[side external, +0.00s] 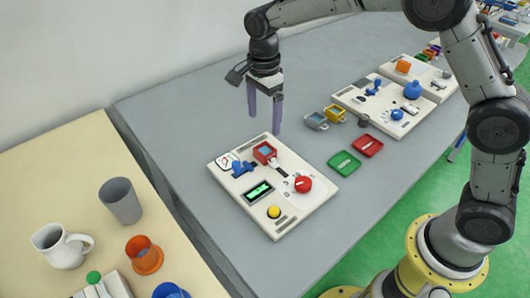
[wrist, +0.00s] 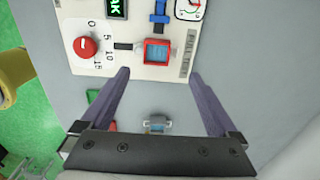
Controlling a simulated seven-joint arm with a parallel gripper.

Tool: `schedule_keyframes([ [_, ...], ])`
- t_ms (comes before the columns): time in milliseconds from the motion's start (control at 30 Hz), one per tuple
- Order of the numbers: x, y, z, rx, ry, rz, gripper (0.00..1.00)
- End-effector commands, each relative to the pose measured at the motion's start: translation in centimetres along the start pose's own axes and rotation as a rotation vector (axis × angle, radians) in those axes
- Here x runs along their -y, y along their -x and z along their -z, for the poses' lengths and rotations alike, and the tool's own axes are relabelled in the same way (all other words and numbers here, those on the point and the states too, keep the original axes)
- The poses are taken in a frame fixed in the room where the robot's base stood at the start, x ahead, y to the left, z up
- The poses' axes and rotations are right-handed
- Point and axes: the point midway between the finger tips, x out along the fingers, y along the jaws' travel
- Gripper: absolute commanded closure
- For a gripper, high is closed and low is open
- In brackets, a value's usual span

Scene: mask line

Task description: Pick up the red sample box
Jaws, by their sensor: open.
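The red sample box (side external: 265,152), with a blue-teal top, sits at the back edge of the white panel board (side external: 232,191). In the wrist view the red sample box (wrist: 157,52) lies ahead of the fingertips, centred between their lines. My gripper (side external: 264,124) is open and empty, with two purple fingers pointing down above the table, just behind the box. In the wrist view my gripper (wrist: 160,73) shows its fingers spread wider than the box. Neither finger appears to touch it.
The board also carries a blue clamp-like part (side external: 242,168), a green display (side external: 258,192), a red knob (side external: 303,184) and a yellow button (side external: 274,212).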

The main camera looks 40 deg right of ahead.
Motion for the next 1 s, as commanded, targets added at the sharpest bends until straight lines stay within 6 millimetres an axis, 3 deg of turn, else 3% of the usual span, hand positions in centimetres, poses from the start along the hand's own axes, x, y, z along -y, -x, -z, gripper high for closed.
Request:
schedule_keyframes([
  [133, -0.1, -2.5, 0.0, -0.001, 0.000, -0.003, 0.05],
  [433, -0.3, -4.7, -0.1, 0.000, 0.000, -0.001, 0.05],
  [700, -0.7, -8.4, -0.2, -0.001, 0.000, -0.002, 0.05],
  [1000, -0.6, -9.0, -0.2, 0.000, 0.000, 0.001, 0.05],
])
